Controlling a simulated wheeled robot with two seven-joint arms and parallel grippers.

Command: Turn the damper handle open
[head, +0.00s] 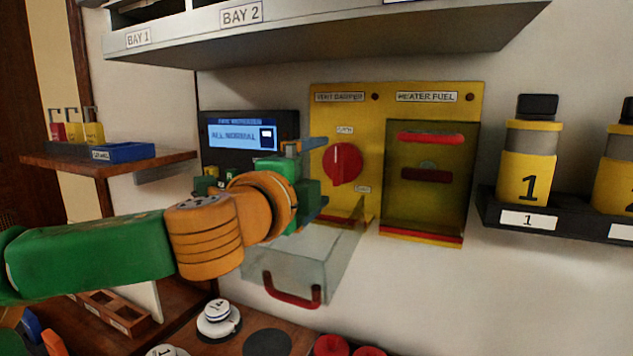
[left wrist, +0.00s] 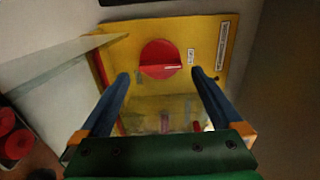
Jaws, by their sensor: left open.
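The damper handle (head: 343,164) is a round red knob with a raised grip on a yellow panel (head: 375,93), under a "VENT DAMPER" label. In the head view its grip stands about upright. My left gripper (head: 318,172) is open just left of the knob, in front of the panel. In the left wrist view the knob (left wrist: 160,59) lies beyond and between the two blue fingertips (left wrist: 165,78), with no contact that I can see. A clear cover with a red handle (head: 291,291) hangs open below the knob. My right gripper is not in view.
A closed tinted cover under "HEATER FUEL" (head: 430,180) is right of the knob. A display reading "ALL NORMAL" (head: 240,135) is behind my left arm. Numbered yellow canisters (head: 527,165) stand on a black rack at right. A shelf (head: 330,40) overhangs above.

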